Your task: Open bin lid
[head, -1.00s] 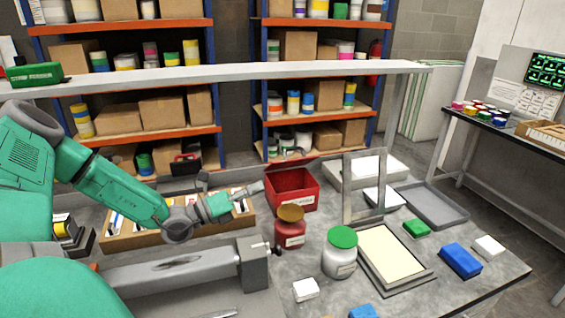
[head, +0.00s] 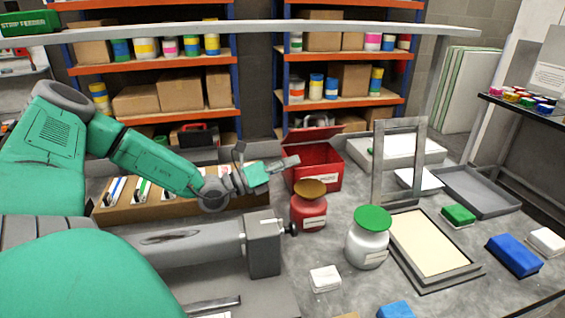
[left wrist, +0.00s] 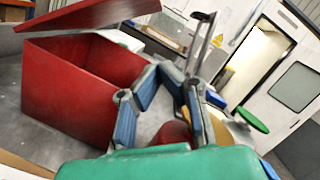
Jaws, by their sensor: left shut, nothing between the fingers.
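The red bin (head: 327,178) stands on the grey bench near the middle of the head view, with a white label on its front. Its red lid (head: 312,134) is tilted up above the back of the bin, leaving a gap. In the left wrist view, the lid (left wrist: 85,14) stands clear of the red bin (left wrist: 65,90) and its inside shows. My left gripper (head: 292,162) is shut and empty at the bin's upper left edge in the head view. Its blue-padded fingers (left wrist: 160,95) show right of the bin in the wrist view. My right gripper is not in view.
A red jar with a brown lid (head: 309,207) and a white jar with a green lid (head: 368,245) stand in front of the bin. A grey upright frame (head: 399,165) stands to its right. A wooden tray (head: 165,207) lies left, under my left arm.

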